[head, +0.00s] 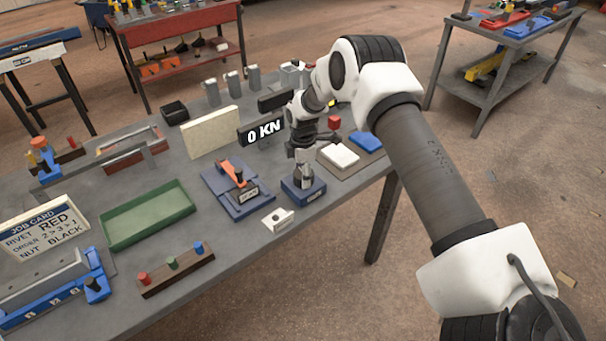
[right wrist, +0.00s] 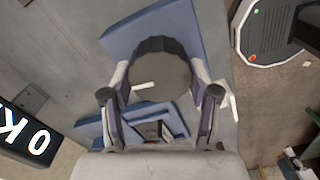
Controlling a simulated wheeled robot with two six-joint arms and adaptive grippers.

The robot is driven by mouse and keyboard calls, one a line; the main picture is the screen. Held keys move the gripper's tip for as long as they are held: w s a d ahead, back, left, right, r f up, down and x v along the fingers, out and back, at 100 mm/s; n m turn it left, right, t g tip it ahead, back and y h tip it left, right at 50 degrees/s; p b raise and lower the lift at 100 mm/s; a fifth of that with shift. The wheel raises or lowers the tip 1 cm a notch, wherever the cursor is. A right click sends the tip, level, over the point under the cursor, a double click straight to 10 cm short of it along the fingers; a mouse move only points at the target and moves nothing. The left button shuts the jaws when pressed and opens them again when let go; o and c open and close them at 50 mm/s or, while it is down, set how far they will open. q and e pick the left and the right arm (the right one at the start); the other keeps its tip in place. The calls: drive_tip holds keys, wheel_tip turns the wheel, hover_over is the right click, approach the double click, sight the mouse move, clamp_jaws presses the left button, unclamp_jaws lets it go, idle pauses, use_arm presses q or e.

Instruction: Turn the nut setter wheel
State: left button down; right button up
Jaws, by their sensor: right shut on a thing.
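The nut setter (head: 303,193) is a blue block on the bench, right of centre in the head view. Its dark, many-sided round wheel (right wrist: 160,65) fills the middle of the right wrist view and has a white mark near its lower left edge. The blue base also shows around it there (right wrist: 180,28). My right gripper (head: 303,176) reaches down onto it, and its fingers (right wrist: 162,82) are closed on both sides of the wheel. In the head view the gripper hides most of the wheel. My left gripper is not in view.
A blue fixture with an orange lever (head: 233,178) stands just left of the nut setter. A display reading 0 KN (head: 262,130) stands behind. A small white plate (head: 278,220) lies in front. A green tray (head: 148,214) and a job card (head: 42,226) are farther left.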

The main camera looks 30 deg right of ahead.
drive_tip(key=m, duration=0.2)
drive_tip(key=m+b, duration=0.1)
drive_tip(key=m, duration=0.1)
drive_tip(key=shift+s+f, duration=0.15)
drive_tip(key=shift+f, duration=0.2)
drive_tip(key=m+b, duration=0.1)
drive_tip(key=m, duration=0.4)
drive_tip(key=shift+m, duration=0.3)
drive_tip(key=m, duration=0.5)
drive_tip(key=shift+r, duration=0.1)
drive_tip(key=m, duration=0.5)
drive_tip(key=shift+d+m, duration=0.1)
drive_tip(key=shift+m, duration=0.3)
drive_tip(key=o, duration=1.1)
drive_tip(key=shift+o, duration=0.2)
drive_tip(key=shift+w+r, duration=0.15)
drive_tip(key=shift+w, duration=0.05)
